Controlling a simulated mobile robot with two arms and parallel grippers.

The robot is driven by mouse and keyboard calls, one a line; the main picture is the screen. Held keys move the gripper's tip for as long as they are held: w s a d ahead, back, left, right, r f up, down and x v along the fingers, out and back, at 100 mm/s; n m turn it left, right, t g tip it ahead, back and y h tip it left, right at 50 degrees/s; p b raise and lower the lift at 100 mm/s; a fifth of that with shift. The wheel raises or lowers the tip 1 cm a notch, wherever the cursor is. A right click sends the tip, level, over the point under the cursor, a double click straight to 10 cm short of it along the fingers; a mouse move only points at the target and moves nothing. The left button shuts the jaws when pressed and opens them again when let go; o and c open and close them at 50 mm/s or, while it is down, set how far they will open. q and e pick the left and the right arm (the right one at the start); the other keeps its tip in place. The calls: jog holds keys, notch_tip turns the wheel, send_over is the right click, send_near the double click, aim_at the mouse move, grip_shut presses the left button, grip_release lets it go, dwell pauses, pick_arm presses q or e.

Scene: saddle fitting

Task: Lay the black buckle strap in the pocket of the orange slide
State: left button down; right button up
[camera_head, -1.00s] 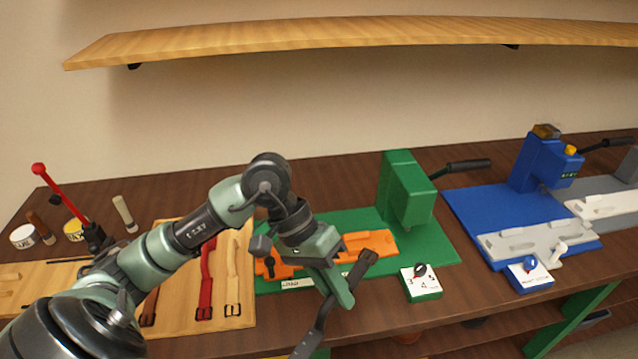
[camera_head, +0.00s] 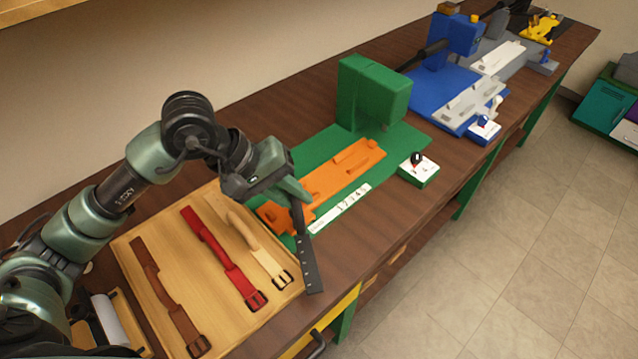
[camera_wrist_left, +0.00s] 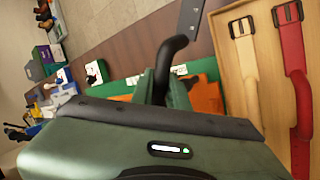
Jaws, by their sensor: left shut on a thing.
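The black buckle strap (camera_head: 308,262) hangs from my left gripper (camera_head: 302,196), which is shut on it. In the head view the strap hangs down between the tan strap's buckle and the near end of the orange slide (camera_head: 325,186). In the left wrist view the strap (camera_wrist_left: 172,58) bends up from the jaws, and part of the orange slide (camera_wrist_left: 207,98) shows behind them. The slide lies on the green press's base (camera_head: 408,140); its near end is partly covered by my gripper, and its pocket is hard to make out. My right gripper is not in view.
A wooden board (camera_head: 130,238) holds a brown strap (camera_head: 166,294), a red strap (camera_head: 222,250) and a tan strap (camera_head: 258,243). The green press (camera_head: 370,92) stands behind the slide. A white box with a knob (camera_head: 419,168) and a blue press (camera_head: 452,40) are to the right.

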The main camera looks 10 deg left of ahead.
pick_arm(q)
jog(key=w+d+n+t+y+b, duration=0.3)
jog(key=w+d+n, duration=0.1)
jog(key=w+n, duration=0.25)
jog(key=w+a+r+n+g+y+b, duration=0.2)
jog(key=w+r+n+y+b, duration=0.65)
jog(key=n, duration=0.85)
jog(key=p, duration=0.3)
send_near(315, 173)
jog(key=shift+w+a+r, duration=0.25)
jog(key=shift+w+a, duration=0.5)
jog(key=shift+a, duration=0.1)
notch_tip(315, 173, down, 4)
jog(key=shift+r, duration=0.1)
jog(key=shift+f, duration=0.35)
jog(key=c, duration=1.4)
grip_release()
